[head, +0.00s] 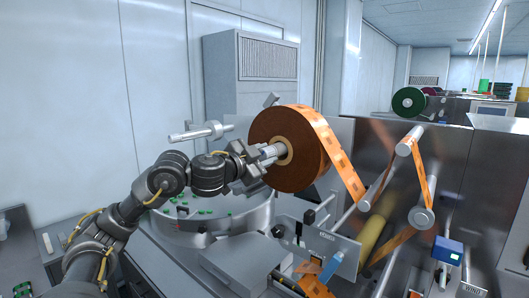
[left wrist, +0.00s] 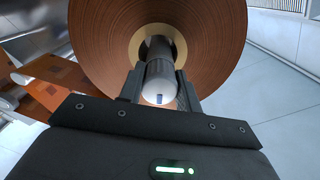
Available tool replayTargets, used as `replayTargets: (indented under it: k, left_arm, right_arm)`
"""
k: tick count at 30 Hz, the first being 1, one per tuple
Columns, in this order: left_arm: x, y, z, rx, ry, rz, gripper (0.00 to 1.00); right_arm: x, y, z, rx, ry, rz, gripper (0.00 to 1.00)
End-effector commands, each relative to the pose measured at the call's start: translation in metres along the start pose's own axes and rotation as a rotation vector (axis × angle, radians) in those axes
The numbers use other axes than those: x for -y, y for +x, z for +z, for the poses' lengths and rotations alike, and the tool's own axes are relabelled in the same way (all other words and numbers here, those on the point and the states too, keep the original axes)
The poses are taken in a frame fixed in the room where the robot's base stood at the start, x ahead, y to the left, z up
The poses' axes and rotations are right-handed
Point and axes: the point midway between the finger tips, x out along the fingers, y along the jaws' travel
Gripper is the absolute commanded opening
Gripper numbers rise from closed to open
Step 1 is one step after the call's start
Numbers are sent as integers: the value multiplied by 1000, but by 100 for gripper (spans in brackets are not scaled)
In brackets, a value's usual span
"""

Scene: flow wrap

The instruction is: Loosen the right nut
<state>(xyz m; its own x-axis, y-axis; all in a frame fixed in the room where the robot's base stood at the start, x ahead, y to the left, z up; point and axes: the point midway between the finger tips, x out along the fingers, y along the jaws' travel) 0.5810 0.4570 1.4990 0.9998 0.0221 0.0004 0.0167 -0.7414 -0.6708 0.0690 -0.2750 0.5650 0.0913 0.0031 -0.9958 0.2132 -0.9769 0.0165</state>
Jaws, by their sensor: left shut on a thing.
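A big roll of orange-brown film (head: 297,178) sits on a spindle, and its end face fills the top of the left wrist view (left wrist: 95,45). The right nut (left wrist: 158,88), a grey metal cylinder with a rounded end, is on the spindle in front of the roll's pale core (left wrist: 137,48). My left gripper (head: 271,152) is shut on this nut, with one finger on each side of it in the left wrist view (left wrist: 160,78). The fingers partly hide the nut in the head view. My right gripper is not in view.
A bare spindle with a metal collar (head: 212,130) sticks out left of the roll, above my arm. Below is a round metal bowl (head: 242,221) with green pieces. Rollers (head: 421,217) carrying film stand to the right. Open space lies left of my arm.

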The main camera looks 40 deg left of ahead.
Motion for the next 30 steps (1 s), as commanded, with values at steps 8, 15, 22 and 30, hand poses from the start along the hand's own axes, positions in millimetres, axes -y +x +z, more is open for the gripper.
replayTargets:
  k: [8,15,22,30]
  left_arm:
    - [0,0,0,0,-186,0,11]
    - [-1,0,0,0,-277,1,11]
    - [-1,0,0,1,-309,1,11]
    - [-2,0,1,1,-311,2,11]
  right_arm:
    - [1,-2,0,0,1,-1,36]
    - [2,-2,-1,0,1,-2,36]
    - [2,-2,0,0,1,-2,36]
    - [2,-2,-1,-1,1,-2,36]
